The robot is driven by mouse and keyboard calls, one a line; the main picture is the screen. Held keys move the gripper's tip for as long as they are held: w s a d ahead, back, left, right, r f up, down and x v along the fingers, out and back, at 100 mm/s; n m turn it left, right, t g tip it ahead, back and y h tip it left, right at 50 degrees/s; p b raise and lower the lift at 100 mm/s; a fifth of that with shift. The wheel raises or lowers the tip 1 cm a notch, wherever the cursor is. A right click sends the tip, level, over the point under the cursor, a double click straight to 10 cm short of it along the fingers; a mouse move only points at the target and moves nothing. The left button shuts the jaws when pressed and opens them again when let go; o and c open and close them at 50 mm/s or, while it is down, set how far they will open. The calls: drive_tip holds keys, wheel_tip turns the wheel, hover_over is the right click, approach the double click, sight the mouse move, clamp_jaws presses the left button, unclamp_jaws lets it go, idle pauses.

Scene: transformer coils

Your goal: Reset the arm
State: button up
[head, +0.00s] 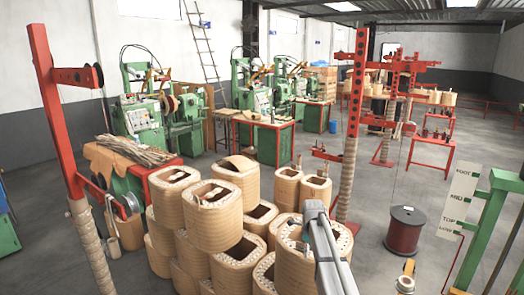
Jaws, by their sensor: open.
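A grey, boxy link of my arm rises from the bottom edge, right of the middle, in the head view. It stands in front of a group of tan, paper-wrapped transformer coils and hides part of one coil (292,262). I cannot make out my gripper or its fingers in this view. More coils stand to the left, some stacked, such as a tall one (212,222) and one at the back of the group (240,180). Their tops show dark openings.
Red posts stand at the left (55,110) and right of centre (356,90). A dark red cable drum (405,232) sits on the floor at the right, near a green frame (490,225). Green machines (140,115) line the back. Open grey floor lies right of the coils.

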drive_tip(key=s+f+n+b, duration=0.4)
drive_tip(key=s+n, duration=0.4)
drive_tip(key=s, duration=0.1)
drive_tip(key=s+f+n+b, duration=0.5)
drive_tip(key=s+n, duration=0.4)
drive_tip(key=s, duration=0.1)
drive_tip(key=s+f+n+b, duration=0.4)
drive_tip(key=s+n, duration=0.4)
drive_tip(key=s, duration=0.2)
drive_tip(key=shift+a+f+b, duration=0.3)
drive_tip(key=shift+a+b, duration=0.05)
drive_tip(key=shift+a, duration=0.1)
drive_tip(key=shift+s, duration=0.1)
drive_tip(key=shift+d, duration=0.1)
idle(0.4)
